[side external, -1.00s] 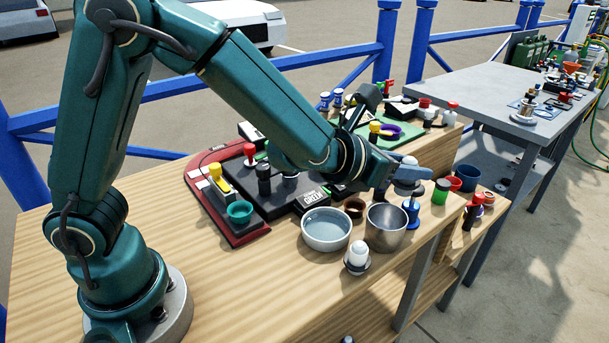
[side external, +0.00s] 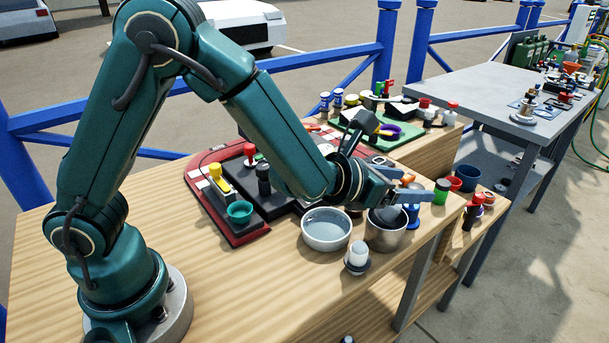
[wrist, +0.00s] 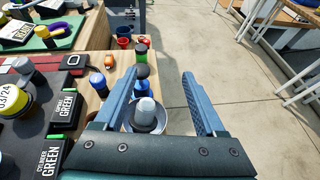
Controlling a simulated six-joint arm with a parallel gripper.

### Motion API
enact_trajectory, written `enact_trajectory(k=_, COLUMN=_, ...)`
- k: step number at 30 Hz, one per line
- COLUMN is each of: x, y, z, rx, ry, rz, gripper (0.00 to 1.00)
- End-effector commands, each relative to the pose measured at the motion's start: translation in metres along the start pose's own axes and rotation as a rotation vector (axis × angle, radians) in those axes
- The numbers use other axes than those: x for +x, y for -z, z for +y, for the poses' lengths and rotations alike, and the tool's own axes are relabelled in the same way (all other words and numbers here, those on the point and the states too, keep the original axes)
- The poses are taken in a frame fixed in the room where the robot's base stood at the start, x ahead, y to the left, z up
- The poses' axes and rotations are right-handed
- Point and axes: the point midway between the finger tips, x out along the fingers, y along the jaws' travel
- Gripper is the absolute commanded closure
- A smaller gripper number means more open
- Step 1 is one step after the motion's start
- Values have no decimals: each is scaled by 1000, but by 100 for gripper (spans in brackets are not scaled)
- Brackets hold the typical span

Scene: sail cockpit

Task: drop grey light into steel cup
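The grey light (wrist: 146,112), with a pale dome and a dark base, is at the mouth of the steel cup (side external: 387,240). In the side view the grey light (side external: 388,215) appears tilted and partly below the cup's rim. The cup's rim (wrist: 128,122) shows around it in the wrist view. My gripper (wrist: 159,75) is open, its fingers wide apart on both sides of the light, with gaps to each. In the side view my gripper (side external: 413,189) is just above the cup. The cup's bottom is hidden.
A grey-blue bowl (side external: 326,232) stands left of the cup and a white light (side external: 358,255) in front. A blue light (side external: 412,215) and a green one (side external: 441,191) stand to the right, near the table edge. Bare wood lies at front left.

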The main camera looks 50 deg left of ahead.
Motion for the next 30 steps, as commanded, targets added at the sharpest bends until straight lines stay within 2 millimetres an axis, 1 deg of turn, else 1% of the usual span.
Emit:
enact_trajectory(k=5, x=-4, y=0, z=0, rx=0, ry=1, rz=0, gripper=28)
enact_trajectory(k=15, x=-41, y=-1, z=-1, rx=1, ry=3, rz=-1, gripper=28)
enact_trajectory(k=18, x=-48, y=0, z=0, rx=-1, ry=1, rz=-1, gripper=28)
enact_trajectory(k=21, x=-51, y=0, z=0, rx=0, ry=1, rz=-1, gripper=28)
enact_trajectory(k=27, x=-51, y=0, z=0, rx=0, ry=0, rz=0, gripper=28)
enact_trajectory(k=29, x=-51, y=0, z=3, rx=-3, ry=-7, rz=-1, gripper=28)
enact_trajectory(k=30, x=-52, y=-5, z=8, rx=-13, ry=-17, rz=-11, gripper=28)
